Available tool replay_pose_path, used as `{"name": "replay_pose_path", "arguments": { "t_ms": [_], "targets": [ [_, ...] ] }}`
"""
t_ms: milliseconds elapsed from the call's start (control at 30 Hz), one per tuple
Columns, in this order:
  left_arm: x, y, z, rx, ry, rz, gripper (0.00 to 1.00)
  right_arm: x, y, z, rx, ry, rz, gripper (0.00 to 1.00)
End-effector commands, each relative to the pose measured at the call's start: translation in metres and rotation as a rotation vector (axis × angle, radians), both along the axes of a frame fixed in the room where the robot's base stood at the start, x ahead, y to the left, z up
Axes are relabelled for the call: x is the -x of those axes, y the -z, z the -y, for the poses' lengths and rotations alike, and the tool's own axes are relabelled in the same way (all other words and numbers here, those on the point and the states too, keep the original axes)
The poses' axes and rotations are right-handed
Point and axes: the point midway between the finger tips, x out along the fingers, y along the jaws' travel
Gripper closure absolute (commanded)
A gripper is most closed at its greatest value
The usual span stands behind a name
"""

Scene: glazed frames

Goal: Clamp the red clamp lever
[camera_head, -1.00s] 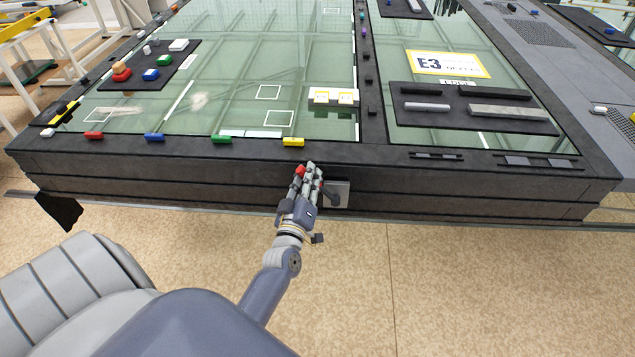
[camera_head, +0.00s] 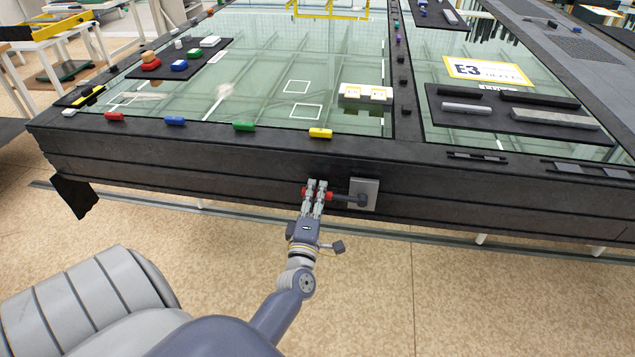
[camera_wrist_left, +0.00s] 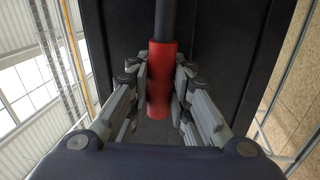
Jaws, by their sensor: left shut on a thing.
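The clamp lever has a red grip (camera_head: 330,195) on a dark rod that runs right to a grey mounting plate (camera_head: 371,187) on the table's front side. The lever lies about level, pointing left. My left gripper (camera_head: 317,184) reaches up from below and is shut on the red grip; red shows on both sides of its fingers. In the left wrist view the red grip (camera_wrist_left: 160,65) lies between the two sets of fingers, with the dark rod running away from it. The fingers hide part of the grip in the head view. My right gripper is out of view.
The black-framed glass table (camera_head: 200,160) fills the area behind the gripper. Red, blue, green and yellow (camera_head: 320,133) blocks line its front edge. A dark tray (camera_head: 520,112) with bars and an E3 sign (camera_head: 488,71) lie on top. The floor in front is clear.

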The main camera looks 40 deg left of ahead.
Motion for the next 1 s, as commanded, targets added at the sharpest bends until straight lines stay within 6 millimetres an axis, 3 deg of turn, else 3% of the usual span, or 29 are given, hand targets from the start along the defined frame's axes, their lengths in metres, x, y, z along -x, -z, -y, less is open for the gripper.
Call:
{"name": "replay_pose_path", "arguments": {
  "t_ms": [100,733,767,833,1000],
  "targets": [
    [-0.0005,0.0088,0.0017,0.037,0.004,0.016,1.0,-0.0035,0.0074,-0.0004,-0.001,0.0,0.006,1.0],
    [-0.0007,0.0119,0.0024,0.078,0.006,0.039,1.0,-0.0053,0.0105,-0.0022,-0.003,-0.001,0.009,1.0],
    [-0.0007,0.0119,0.0024,0.078,0.006,0.039,0.75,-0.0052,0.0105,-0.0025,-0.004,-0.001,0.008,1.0],
    [-0.0006,0.0119,0.0024,0.077,0.005,0.038,0.6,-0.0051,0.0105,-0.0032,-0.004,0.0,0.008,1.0],
    [-0.0004,0.0105,0.0013,0.073,0.003,0.04,0.6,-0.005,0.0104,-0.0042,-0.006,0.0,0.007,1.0]
  ]
}}
